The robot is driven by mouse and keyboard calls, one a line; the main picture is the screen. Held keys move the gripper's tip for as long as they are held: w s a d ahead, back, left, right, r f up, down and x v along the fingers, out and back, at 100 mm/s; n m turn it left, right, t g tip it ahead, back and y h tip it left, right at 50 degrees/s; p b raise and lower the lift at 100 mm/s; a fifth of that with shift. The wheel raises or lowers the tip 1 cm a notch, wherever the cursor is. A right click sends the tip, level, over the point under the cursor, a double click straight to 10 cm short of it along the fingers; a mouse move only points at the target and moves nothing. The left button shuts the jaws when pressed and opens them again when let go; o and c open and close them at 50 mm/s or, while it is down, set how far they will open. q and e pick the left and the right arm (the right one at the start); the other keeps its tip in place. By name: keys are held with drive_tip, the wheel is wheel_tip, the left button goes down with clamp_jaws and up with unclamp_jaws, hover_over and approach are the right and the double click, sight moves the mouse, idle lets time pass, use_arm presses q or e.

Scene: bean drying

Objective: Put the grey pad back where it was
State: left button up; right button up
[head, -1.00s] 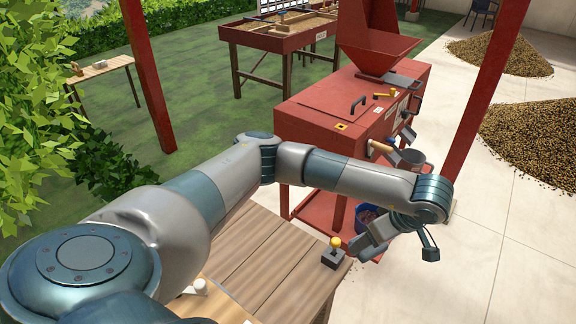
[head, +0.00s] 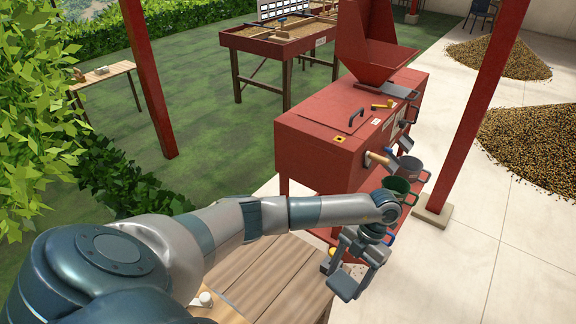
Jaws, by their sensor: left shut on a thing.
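My left gripper (head: 358,268) hangs from the left arm over the far right corner of the wooden table (head: 268,282), pointing down. It is shut on a flat dark grey piece (head: 343,286), which looks like the grey pad. The pad is tilted, and it is hard to tell apart from the fingers. I cannot tell whether it touches the table. My right gripper is out of view.
A yellow-knobbed item (head: 332,252) is partly hidden behind my left gripper. The red machine (head: 345,130) stands behind the table, with a green container (head: 398,186) and a grey one (head: 411,172) at its side. A red post (head: 478,112) rises at right.

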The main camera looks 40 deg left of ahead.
use_arm(q)
drive_tip(key=s+a+f+n+t+h+p, duration=0.1)
drive_tip(key=s+a+f+n+h+p, duration=0.1)
drive_tip(key=n, duration=0.9)
drive_tip(key=s+f+h+p, duration=0.1)
drive_tip(key=s+f+h, duration=0.1)
drive_tip(key=s+f, duration=0.1)
drive_tip(key=shift+s+a+f+n+t, duration=0.2)
drive_tip(key=shift+s+f+n+t, duration=0.15)
drive_tip(key=shift+f, duration=0.2)
drive_tip(key=shift+w+a, duration=0.1)
drive_tip(key=s+a+f+b, duration=0.1)
drive_tip(key=a+f+b, duration=0.1)
drive_tip(key=a, duration=0.1)
drive_tip(key=s+a+f+b, duration=0.1)
drive_tip(key=a+f+b, duration=0.1)
drive_tip(key=a, duration=0.2)
drive_tip(key=s+a+f+b, duration=0.1)
drive_tip(key=a+f+b, duration=0.1)
drive_tip(key=a+f, duration=0.1)
drive_tip(key=shift+s+a+b, duration=0.15)
drive_tip(key=shift+b, duration=0.25)
drive_tip(key=shift+s+a, duration=0.1)
drive_tip(key=shift+a, duration=0.25)
wheel_tip(320, 180, down, 4)
drive_tip(key=b, duration=0.3)
drive_tip(key=shift+b, duration=0.35)
drive_tip(key=shift+f, duration=0.15)
